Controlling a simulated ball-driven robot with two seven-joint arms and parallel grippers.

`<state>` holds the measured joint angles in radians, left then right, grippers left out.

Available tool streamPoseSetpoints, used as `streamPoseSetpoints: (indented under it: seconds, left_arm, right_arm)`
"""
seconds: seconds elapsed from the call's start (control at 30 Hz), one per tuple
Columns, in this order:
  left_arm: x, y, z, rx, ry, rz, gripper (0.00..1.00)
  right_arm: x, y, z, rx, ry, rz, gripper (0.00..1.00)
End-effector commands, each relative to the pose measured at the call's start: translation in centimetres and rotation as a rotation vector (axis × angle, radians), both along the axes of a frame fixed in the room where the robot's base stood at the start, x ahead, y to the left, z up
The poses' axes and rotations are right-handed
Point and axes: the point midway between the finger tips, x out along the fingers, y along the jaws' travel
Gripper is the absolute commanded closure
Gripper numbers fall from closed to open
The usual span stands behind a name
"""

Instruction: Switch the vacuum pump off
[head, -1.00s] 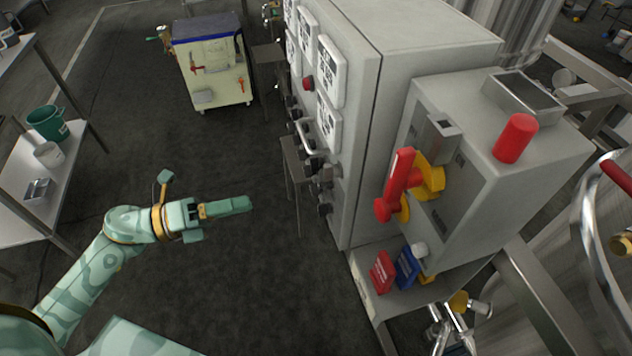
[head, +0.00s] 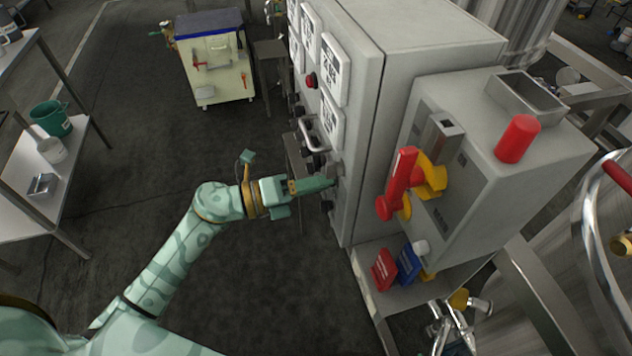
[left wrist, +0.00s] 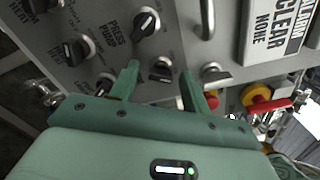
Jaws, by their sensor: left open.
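A grey control panel (head: 352,125) stands ahead, its face carrying white signs and several black rotary knobs. My left gripper (head: 322,183) is at the lower part of this face, fingers pointing at it. In the left wrist view its fingers (left wrist: 160,76) are open, with a black knob (left wrist: 160,68) between or just beyond the tips. Contact cannot be told. Other black knobs (left wrist: 146,24) and (left wrist: 76,51) sit up and left. Labels are partly readable, one seeming to say "PUMP"; I cannot tell which knob is the vacuum pump's. My right gripper is not in view.
A metal handle (head: 313,135) sticks out of the panel above the gripper. A red-handled switch (head: 398,182) is on the box to the right. A trolley (head: 215,70) stands behind, and a side table (head: 85,165) is left. Floor between is clear.

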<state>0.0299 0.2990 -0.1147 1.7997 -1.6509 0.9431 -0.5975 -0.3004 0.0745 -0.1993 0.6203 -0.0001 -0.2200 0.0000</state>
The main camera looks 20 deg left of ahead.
Motion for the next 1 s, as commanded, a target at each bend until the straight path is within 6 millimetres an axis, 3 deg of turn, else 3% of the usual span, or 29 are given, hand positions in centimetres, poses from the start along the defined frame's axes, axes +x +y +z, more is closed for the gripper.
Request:
streamPoseSetpoints:
  seconds: [0.07,0.2,0.57,1.0]
  left_arm:
    - [0.0,0.0,0.0,0.000,0.000,0.000,0.58]
    - [0.0,0.0,0.0,0.000,0.000,0.000,0.97]
    - [0.0,0.1,0.2,-0.018,0.029,0.001,0.97]
    - [0.0,0.1,0.5,-0.188,0.287,0.002,0.97]
  right_arm:
    - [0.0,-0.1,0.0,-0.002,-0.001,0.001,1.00]
    - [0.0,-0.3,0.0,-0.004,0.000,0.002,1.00]
    - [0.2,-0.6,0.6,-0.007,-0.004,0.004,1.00]
    - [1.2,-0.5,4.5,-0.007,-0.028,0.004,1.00]
